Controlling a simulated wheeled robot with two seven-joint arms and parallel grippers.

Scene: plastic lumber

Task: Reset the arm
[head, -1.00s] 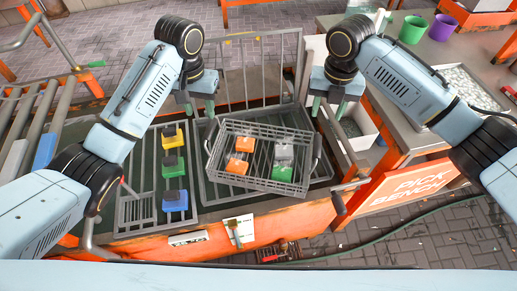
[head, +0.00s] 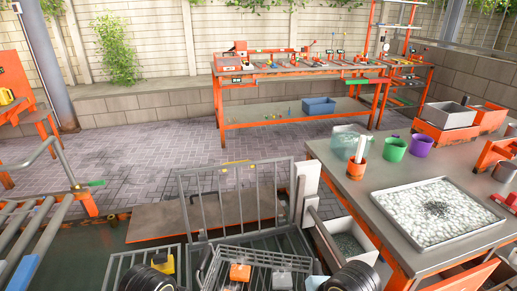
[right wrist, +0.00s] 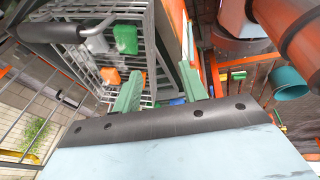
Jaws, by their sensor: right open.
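My right gripper (right wrist: 160,78) shows in the right wrist view with its two green fingers apart and nothing between them. Beyond the fingers is the grey wire crate (right wrist: 150,60), holding orange blocks (right wrist: 110,78), a green block (right wrist: 126,39) and a whitish block (right wrist: 97,43). In the head view only the crate's upper part (head: 262,254) shows at the bottom edge, with an orange block (head: 240,272) in it. Black joints of my two arms show at the bottom edge. My left gripper is out of view, and the right gripper is hidden from the head view.
A yellow block (head: 163,262) is left of the crate. A grey rack (head: 235,200) stands behind it. The right-hand bench (head: 375,205) carries green (head: 394,149) and purple (head: 421,145) cups and a pebble tray (head: 410,232). Rollers (head: 35,225) are at left. Paving behind is clear.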

